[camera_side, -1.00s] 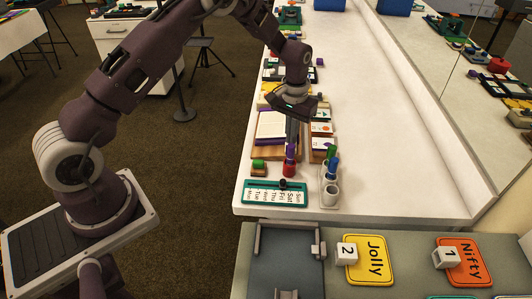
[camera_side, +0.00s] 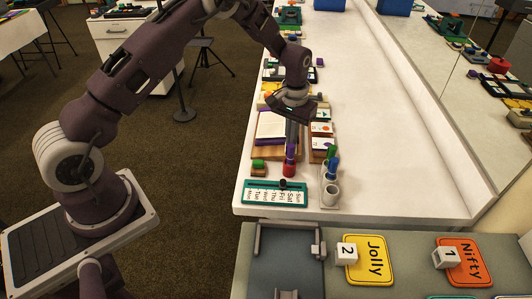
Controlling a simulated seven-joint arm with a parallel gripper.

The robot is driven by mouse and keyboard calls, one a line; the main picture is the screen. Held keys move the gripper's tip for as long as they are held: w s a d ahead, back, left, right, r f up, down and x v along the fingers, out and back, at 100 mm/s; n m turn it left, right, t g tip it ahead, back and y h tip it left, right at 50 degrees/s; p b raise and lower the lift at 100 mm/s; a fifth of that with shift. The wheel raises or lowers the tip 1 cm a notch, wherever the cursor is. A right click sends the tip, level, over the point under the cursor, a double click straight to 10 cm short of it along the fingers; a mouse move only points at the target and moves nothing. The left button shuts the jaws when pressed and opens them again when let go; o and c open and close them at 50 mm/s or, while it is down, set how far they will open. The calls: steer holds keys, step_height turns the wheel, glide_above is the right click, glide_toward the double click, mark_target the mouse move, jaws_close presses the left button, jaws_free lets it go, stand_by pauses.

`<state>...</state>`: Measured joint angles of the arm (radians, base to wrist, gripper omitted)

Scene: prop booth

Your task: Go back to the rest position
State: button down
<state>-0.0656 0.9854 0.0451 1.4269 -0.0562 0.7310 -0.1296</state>
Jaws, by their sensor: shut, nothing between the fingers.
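My gripper (camera_side: 291,139) points down over the near left part of the white counter (camera_side: 375,140). Its fingers are shut with nothing between them. The fingertips are just above or behind a purple and red marker-like piece (camera_side: 289,165); I cannot tell whether they touch it.
A green weekday strip (camera_side: 275,193) lies at the counter's near left corner. A white holder (camera_side: 329,193) with coloured pens stands to its right. A wooden stand (camera_side: 270,145) is left of my gripper. Yellow "Jolly" (camera_side: 376,273) and orange "Nifty" (camera_side: 472,275) cards lie in front. The counter's right side is clear.

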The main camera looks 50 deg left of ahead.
steer(key=shift+f, duration=1.3)
steer(key=shift+w+a, duration=0.2)
steer(key=shift+a, duration=0.05)
steer(key=shift+r, duration=0.1)
steer(key=shift+s+d+r, duration=0.1)
steer(key=shift+r, duration=1.4)
steer(key=shift+s+d+r, duration=0.1)
steer(key=shift+r, duration=1.35)
